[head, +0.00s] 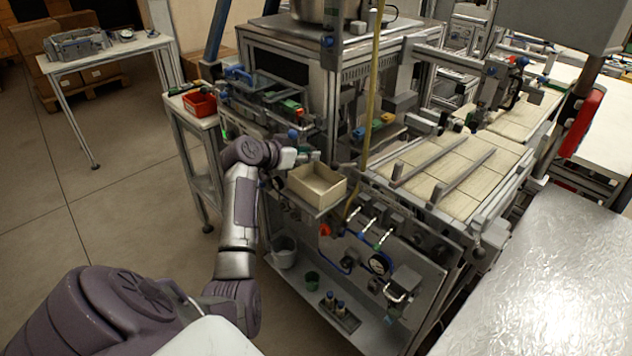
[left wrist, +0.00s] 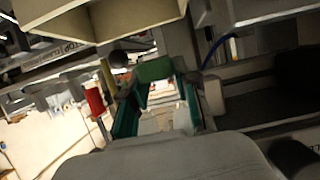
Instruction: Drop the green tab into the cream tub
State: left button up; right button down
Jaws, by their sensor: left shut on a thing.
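The cream tub (head: 328,196) is an open square box on a ledge at the front of the machine. It also shows at the top left of the left wrist view (left wrist: 92,26). My left gripper (head: 304,156) is at the tub's far left edge in the head view. In the left wrist view, the left gripper's fingers (left wrist: 158,95) are shut on the green tab (left wrist: 155,69), which sits at their tips, apart from the tub. The tab is too small to make out in the head view. My right gripper is not in view.
A red bin (head: 200,104) stands on a side table left of the machine. A yellow upright pole (head: 372,100) rises just behind and right of the tub. A lower shelf holds a grey bucket (head: 284,252) and a small green cup (head: 312,280).

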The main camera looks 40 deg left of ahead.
aim_at(325, 165)
pick_arm(q)
jog(key=shift+w+r, duration=0.3)
jog(key=shift+r, duration=0.5)
jog(key=shift+f, duration=0.1)
jog(key=f+b, duration=0.2)
jog(key=f, duration=0.1)
jog(key=w+d+f+b, duration=0.1)
jog(key=f, duration=0.1)
jog(key=shift+b, duration=0.3)
jog(key=shift+s+a+f+b, duration=0.2)
jog(key=shift+f+b, duration=0.1)
jog(key=shift+f, duration=0.2)
jog(key=shift+s+a, duration=0.1)
jog(key=o, duration=0.8)
jog(key=shift+f, duration=0.1)
jog(key=shift+s, duration=0.1)
